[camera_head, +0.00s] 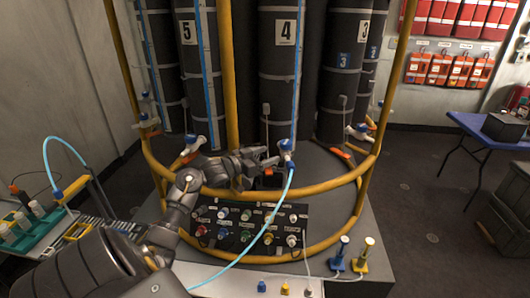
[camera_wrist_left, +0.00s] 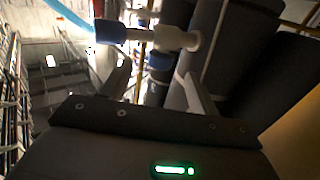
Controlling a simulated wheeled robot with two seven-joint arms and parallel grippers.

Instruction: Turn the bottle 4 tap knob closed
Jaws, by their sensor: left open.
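Bottle 4 (camera_head: 281,70) is a tall dark cylinder with a white "4" label, standing in the middle of the rack. Its white and blue tap (camera_head: 286,147) sits near the bottle's base, with a light blue hose running down from it. My left gripper (camera_head: 268,158) is open and empty, just left of the tap and pointing toward it. In the left wrist view the white tap body (camera_wrist_left: 175,39) lies ahead of the open fingers (camera_wrist_left: 158,85), with a blue end piece (camera_wrist_left: 110,32) at left and a second blue part (camera_wrist_left: 158,61) below. The fingers appear apart from the tap. My right gripper is out of view.
A yellow rail (camera_head: 330,186) curves around the rack in front of the bottles. Bottle 5 (camera_head: 190,70) and bottle 3 (camera_head: 347,70) stand on either side. A panel of coloured knobs (camera_head: 250,226) lies below the rail. A blue table (camera_head: 490,130) stands at right beyond clear floor.

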